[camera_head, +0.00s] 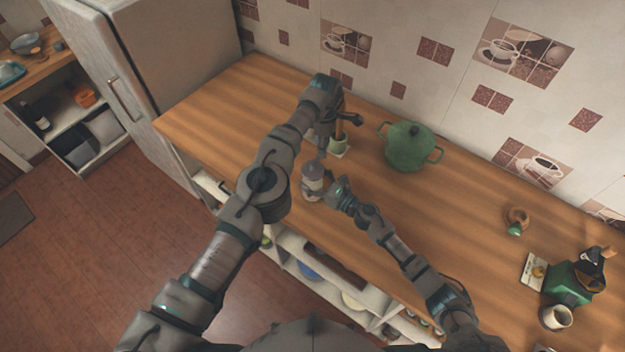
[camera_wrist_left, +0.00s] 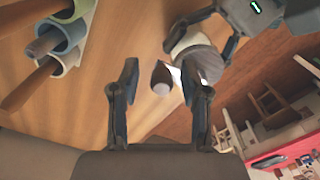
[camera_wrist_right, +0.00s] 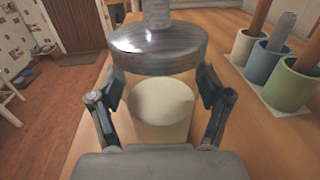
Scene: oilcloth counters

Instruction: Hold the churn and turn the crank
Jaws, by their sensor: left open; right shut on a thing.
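The churn (camera_head: 313,178) stands on the wooden counter near its front edge. In the right wrist view, its pale body (camera_wrist_right: 160,103) sits under a wide grey metal top (camera_wrist_right: 158,50). My right gripper (camera_head: 322,190) is shut on the body, one finger on each side. The crank is hidden in the head view.
Utensil cups, one green (camera_wrist_right: 290,86) and one blue (camera_wrist_right: 264,62), stand close to the churn. A green pot (camera_head: 408,150) is behind to the right. A green appliance (camera_head: 570,282) and a mug (camera_head: 557,317) are far right. The counter left of the arms is clear.

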